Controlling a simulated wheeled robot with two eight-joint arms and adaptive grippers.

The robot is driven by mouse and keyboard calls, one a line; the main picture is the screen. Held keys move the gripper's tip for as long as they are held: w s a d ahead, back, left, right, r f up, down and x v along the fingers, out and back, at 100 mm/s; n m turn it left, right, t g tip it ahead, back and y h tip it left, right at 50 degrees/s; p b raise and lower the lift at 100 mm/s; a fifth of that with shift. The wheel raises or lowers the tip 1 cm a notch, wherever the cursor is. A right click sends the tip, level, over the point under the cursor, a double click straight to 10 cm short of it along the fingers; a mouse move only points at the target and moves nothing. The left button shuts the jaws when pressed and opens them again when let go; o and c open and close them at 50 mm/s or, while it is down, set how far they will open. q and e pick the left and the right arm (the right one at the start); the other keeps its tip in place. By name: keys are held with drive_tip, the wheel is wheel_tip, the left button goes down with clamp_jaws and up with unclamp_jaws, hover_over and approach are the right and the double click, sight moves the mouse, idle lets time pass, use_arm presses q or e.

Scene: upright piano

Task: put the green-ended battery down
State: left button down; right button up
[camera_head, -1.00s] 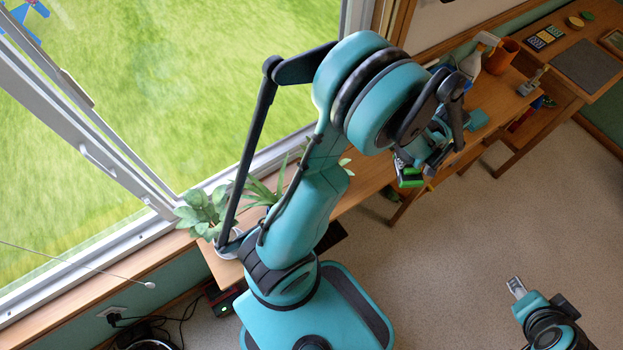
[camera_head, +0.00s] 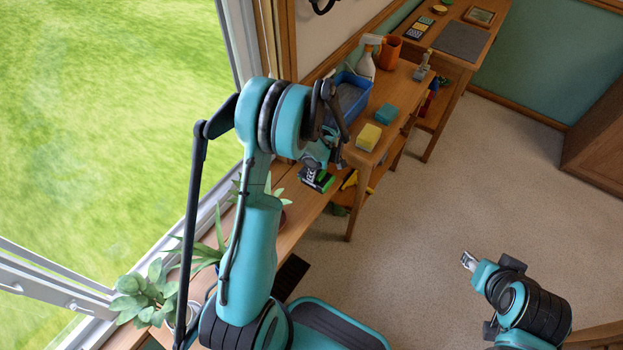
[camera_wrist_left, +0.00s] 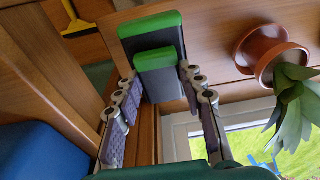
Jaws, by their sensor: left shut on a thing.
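The green-ended battery (camera_head: 325,182) is dark with a bright green end. My left gripper (camera_head: 318,172) holds it in the air near the narrow wooden bench. In the left wrist view the battery (camera_wrist_left: 165,85) sits between the two jointed fingers of the left gripper (camera_wrist_left: 160,78), which are shut on it. A wider green-topped dark part (camera_wrist_left: 150,27) shows directly behind it; I cannot tell whether it is the same piece. My right gripper (camera_head: 468,262) is over the carpet at the lower right; its finger gap is too small to tell.
The wooden bench holds a blue bin (camera_head: 350,97), a yellow sponge (camera_head: 368,137), a teal sponge (camera_head: 387,114) and a spray bottle (camera_head: 366,64). A terracotta plant pot (camera_wrist_left: 255,45) is close to the left gripper. A yellow tool (camera_head: 350,180) lies on a lower shelf. The carpet is open.

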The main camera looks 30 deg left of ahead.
use_arm(q)
drive_tip(key=shift+w+a+f, duration=0.3)
drive_tip(key=shift+a+f, duration=0.3)
drive_tip(key=shift+a, duration=0.3)
drive_tip(key=shift+f+b, duration=0.15)
drive_tip(key=shift+b, duration=0.15)
wheel_tip(320, 180, down, 4)
drive_tip(key=shift+r+b, duration=0.1)
drive_tip(key=shift+b, duration=0.95)
drive_tip(key=shift+r, duration=0.1)
drive_tip(key=shift+f, duration=0.2)
drive_tip(key=c, duration=1)
unclamp_jaws()
drive_tip(key=shift+o, duration=0.2)
drive_tip(key=shift+r, duration=0.15)
